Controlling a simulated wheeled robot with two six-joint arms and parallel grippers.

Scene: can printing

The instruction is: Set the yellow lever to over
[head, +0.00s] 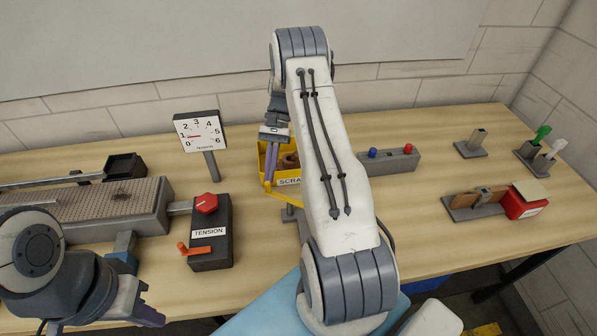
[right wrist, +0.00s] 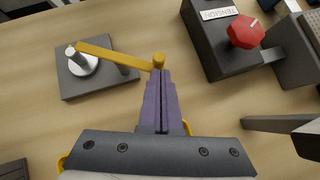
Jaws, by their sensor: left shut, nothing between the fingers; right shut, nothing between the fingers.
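The yellow lever (right wrist: 115,54) is pivoted on a round post on a grey base plate (right wrist: 72,88). Its arm ends in an upright round yellow knob (right wrist: 158,62), near a second short post. In the head view the lever (head: 283,198) is partly hidden by my right arm. My right gripper (right wrist: 160,74) has purple fingers, shut and empty, with tips right at the knob; I cannot tell whether they touch. It also shows in the head view (head: 268,182). My left gripper (head: 153,317) is shut and empty at the lower left, away from the lever.
A tension box (head: 211,260) with red knob and orange lever stands left of the yellow lever. A gauge (head: 200,133) and yellow scrap bin (head: 264,152) are behind. A button box (head: 403,160) and red-boxed fixture (head: 522,204) are right. Table between those two is clear.

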